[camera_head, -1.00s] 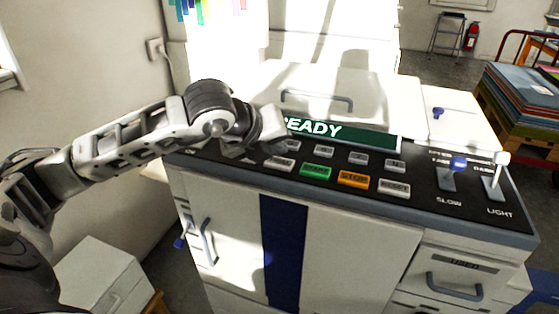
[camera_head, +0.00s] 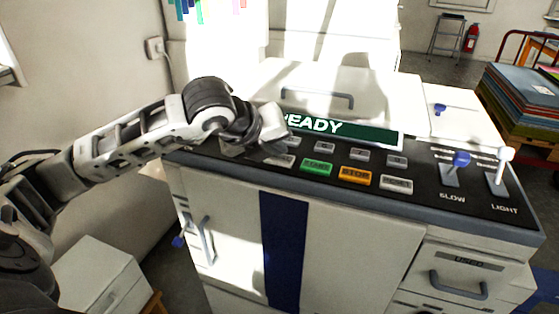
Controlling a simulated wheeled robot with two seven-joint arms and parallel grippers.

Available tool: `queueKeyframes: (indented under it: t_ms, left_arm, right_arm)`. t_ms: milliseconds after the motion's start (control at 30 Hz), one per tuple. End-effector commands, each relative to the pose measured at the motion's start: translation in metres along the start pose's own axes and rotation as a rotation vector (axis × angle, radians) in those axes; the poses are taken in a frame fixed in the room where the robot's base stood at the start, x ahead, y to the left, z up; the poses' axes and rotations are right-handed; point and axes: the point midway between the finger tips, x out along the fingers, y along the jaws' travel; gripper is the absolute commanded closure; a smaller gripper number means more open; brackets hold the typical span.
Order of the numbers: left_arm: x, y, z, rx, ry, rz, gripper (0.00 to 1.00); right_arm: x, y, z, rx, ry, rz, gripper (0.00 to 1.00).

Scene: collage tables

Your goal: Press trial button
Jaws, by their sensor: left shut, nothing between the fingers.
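The machine's black control panel (camera_head: 440,197) holds several small buttons below a green READY display (camera_head: 350,132). The green START button (camera_head: 316,167), orange STOP button (camera_head: 355,176) and grey RESET button (camera_head: 396,184) form part of the front row. Smaller grey buttons, one of them here (camera_head: 281,160), have labels too small to read, so I cannot tell which is the trial button. My left gripper (camera_head: 272,133) is shut and empty over the panel's left part, covering the display's left end and perhaps some buttons. I cannot tell whether it touches a button. My right gripper is out of view.
Two levers, SLOW (camera_head: 455,170) and LIGHT (camera_head: 499,167), stand at the panel's right. A lid with a handle (camera_head: 317,97) lies behind the display. A low white cabinet (camera_head: 98,277) stands at the lower left.

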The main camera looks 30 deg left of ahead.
Motion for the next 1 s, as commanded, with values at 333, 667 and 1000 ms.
queueKeyframes:
  t_ms: [333,667,1000]
  left_arm:
    - [-0.0002,-0.0002,0.0001,0.001,0.0,0.0,1.0]
    - [0.0017,0.0012,-0.0012,0.001,-0.001,0.0,1.0]
    - [0.0035,0.0025,-0.0025,0.001,-0.001,0.0,1.0]
  right_arm:
    - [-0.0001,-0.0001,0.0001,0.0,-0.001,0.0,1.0]
    - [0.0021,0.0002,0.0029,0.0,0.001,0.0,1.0]
    - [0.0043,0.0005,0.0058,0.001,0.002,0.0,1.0]
